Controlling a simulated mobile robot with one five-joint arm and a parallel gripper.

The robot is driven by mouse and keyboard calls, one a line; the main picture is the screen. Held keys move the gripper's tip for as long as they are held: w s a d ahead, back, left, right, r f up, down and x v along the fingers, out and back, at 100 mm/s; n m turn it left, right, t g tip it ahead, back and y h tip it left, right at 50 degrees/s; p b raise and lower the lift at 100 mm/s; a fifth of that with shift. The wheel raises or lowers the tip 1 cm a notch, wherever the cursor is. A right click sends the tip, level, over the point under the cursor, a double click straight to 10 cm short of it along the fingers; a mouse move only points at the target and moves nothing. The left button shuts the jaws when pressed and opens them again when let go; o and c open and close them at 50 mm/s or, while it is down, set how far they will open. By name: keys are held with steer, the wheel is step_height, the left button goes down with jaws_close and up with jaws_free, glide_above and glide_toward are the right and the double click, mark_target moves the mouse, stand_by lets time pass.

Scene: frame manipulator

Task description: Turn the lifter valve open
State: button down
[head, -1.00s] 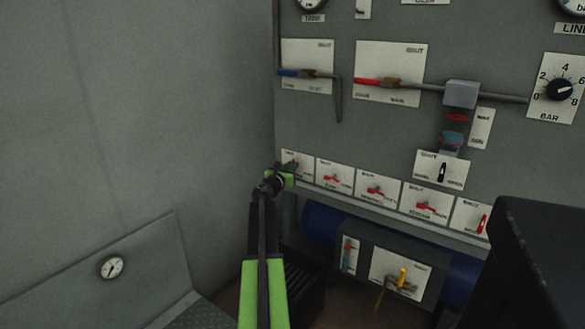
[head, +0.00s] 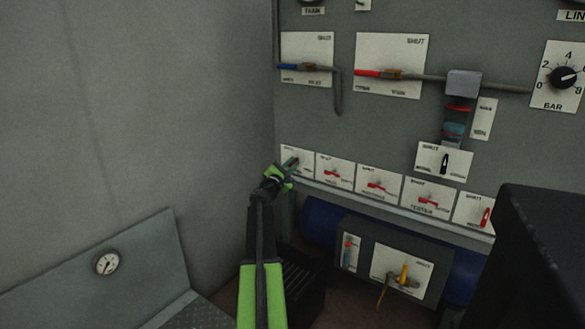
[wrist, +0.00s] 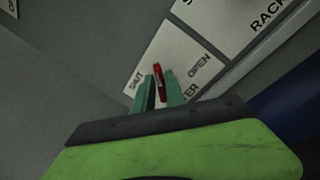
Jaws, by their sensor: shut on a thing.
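The lifter valve is a red lever (wrist: 159,72) on a white plate (wrist: 185,52). The wrist view shows SHUT at the plate's left, OPEN at its right, and the letters "TER" below. The lever points between SHUT and OPEN. My gripper (wrist: 160,91) has its two green fingers on either side of the lever and is shut on it. In the head view, my gripper (head: 289,165) is at the leftmost plate (head: 302,154) of the lower row. There the lever is mostly hidden by the fingers.
Several similar plates with red levers, such as the neighbouring one (head: 334,171), continue to the right. A dark box (head: 545,260) stands at the right front. A grey wall (head: 140,110) is close on the left. A lower box with a yellow lever (head: 404,273) is below the row.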

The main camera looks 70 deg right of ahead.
steer(key=m, duration=0.2)
steer(key=m+g+b, duration=0.1)
steer(key=m, duration=0.2)
steer(key=shift+s+f+m+g, duration=0.3)
steer(key=shift+f+g, duration=0.05)
steer(key=shift+g, duration=0.05)
steer(key=shift+f+m+g+b, duration=0.1)
steer(key=shift+m+g+b, duration=0.25)
steer(key=shift+m, duration=1)
steer(key=shift+f+m+g+b, duration=0.1)
steer(key=shift+m+g+b, duration=0.2)
steer(key=shift+m, duration=1.35)
steer(key=c, duration=1.4)
jaws_free()
steer(key=shift+w, duration=0.1)
steer(key=b+v, duration=0.3)
steer(key=v, duration=1.4)
steer(key=shift+a+f, duration=0.2)
